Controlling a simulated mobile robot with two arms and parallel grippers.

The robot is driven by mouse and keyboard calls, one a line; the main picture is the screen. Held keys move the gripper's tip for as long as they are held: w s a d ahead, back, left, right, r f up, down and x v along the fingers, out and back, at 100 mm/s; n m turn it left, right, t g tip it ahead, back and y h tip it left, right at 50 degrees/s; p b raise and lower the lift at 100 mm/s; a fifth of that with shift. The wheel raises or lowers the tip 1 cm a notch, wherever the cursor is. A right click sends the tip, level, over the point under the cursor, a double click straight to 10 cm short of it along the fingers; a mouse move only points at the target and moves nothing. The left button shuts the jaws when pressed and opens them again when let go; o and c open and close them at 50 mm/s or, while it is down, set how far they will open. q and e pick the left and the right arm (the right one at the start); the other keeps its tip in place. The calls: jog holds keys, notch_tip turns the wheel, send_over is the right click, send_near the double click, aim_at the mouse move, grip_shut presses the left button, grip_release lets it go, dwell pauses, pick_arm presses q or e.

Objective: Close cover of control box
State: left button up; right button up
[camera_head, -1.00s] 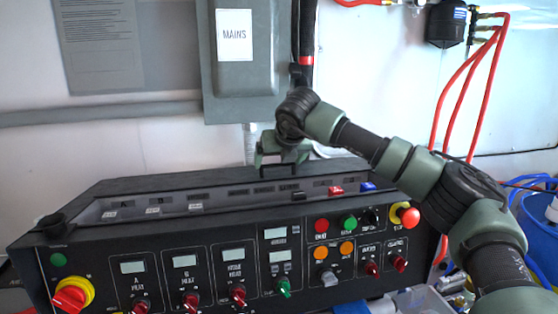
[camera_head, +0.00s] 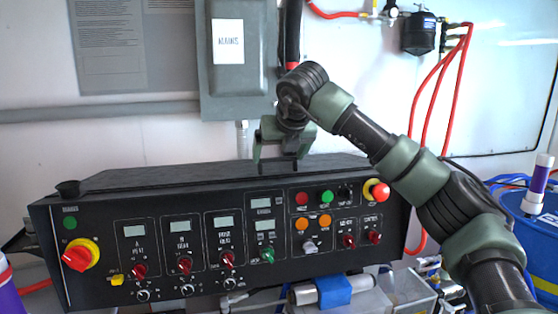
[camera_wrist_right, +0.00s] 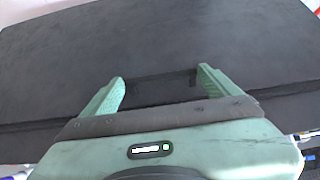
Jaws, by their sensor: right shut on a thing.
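The black control box (camera_head: 90,240) stands in the middle of the head view, its front panel full of knobs, buttons and small displays. Its dark cover (camera_head: 130,182) lies across the top, and the row of switches under it does not show. My right gripper (camera_head: 277,166) is over the cover's front part, pointing down. In the right wrist view the cover (camera_wrist_right: 160,45) fills the background, and the fingers of my right gripper (camera_wrist_right: 160,88) stand either side of a dark handle (camera_wrist_right: 160,90) on it, shut on it. My left gripper is not in view.
A grey MAINS box (camera_head: 235,80) is on the white wall behind the control box. Red hoses (camera_head: 437,95) hang on the wall to the right. A blue barrel (camera_head: 520,240) stands at the right. A purple container (camera_head: 8,290) is at the lower left.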

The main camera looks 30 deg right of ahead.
jog(key=shift+f, duration=0.1)
jog(key=o, duration=1.8)
jog(key=shift+s, duration=0.1)
jog(key=shift+s+r, duration=0.2)
jog(key=shift+s+a+r, duration=0.15)
jog(key=shift+s+r, duration=0.05)
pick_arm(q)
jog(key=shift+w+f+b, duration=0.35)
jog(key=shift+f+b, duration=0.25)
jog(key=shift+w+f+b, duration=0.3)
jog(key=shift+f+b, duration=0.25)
pick_arm(e)
jog(key=v, duration=0.7)
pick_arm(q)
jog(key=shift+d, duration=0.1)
pick_arm(e)
jog(key=shift+f, duration=0.15)
